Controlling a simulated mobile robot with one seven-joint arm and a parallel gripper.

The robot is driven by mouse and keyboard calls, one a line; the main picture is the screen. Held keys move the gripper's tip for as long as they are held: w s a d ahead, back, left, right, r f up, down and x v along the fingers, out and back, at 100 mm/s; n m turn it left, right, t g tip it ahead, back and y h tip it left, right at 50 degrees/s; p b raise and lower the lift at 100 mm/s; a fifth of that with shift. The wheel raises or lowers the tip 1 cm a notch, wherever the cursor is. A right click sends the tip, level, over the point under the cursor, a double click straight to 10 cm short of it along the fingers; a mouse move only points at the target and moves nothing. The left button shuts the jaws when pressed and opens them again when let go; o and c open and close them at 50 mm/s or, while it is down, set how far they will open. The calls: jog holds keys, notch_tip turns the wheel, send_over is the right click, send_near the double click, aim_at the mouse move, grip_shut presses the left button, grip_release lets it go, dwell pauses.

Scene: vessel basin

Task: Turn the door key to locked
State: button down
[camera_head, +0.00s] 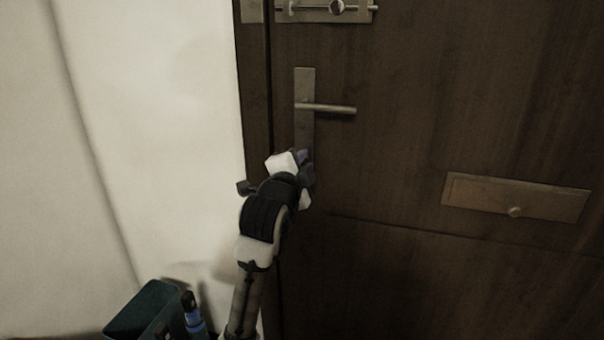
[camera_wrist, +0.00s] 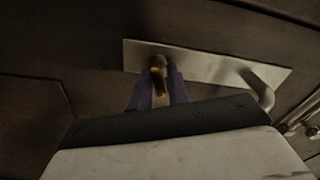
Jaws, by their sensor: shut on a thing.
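The brown wooden door (camera_head: 420,120) carries a metal lock plate (camera_head: 304,85) with a lever handle (camera_head: 335,109) pointing right. In the wrist view the plate (camera_wrist: 205,64) lies across the picture with the handle (camera_wrist: 262,90) at its right end. My gripper (camera_head: 306,158) is at the lower end of the plate. In the wrist view its two purple fingers (camera_wrist: 158,88) are shut on the brass-coloured key (camera_wrist: 157,72) at the plate's left part. The key is mostly hidden between the fingers, and in the head view it is hidden. I cannot tell its exact turn angle.
A sliding bolt (camera_head: 330,8) is above the lock plate. A metal letter plate (camera_head: 515,198) is at the right. A pale wall (camera_head: 150,120) stands left of the door. A dark green bin (camera_head: 145,308) and a blue bottle-like thing (camera_head: 194,318) are at the bottom left.

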jog(key=shift+f+m+b, duration=0.15)
jog(key=shift+m+b, duration=0.55)
jog(key=shift+m, duration=0.4)
jog(key=shift+f+m+b, duration=0.1)
jog(key=shift+m+b, duration=0.6)
jog(key=shift+m, duration=0.4)
jog(key=c, duration=1.5)
grip_release()
jog(key=shift+r, duration=0.1)
jog(key=v, duration=1.4)
jog(key=shift+b, duration=0.4)
jog(key=shift+r, duration=0.1)
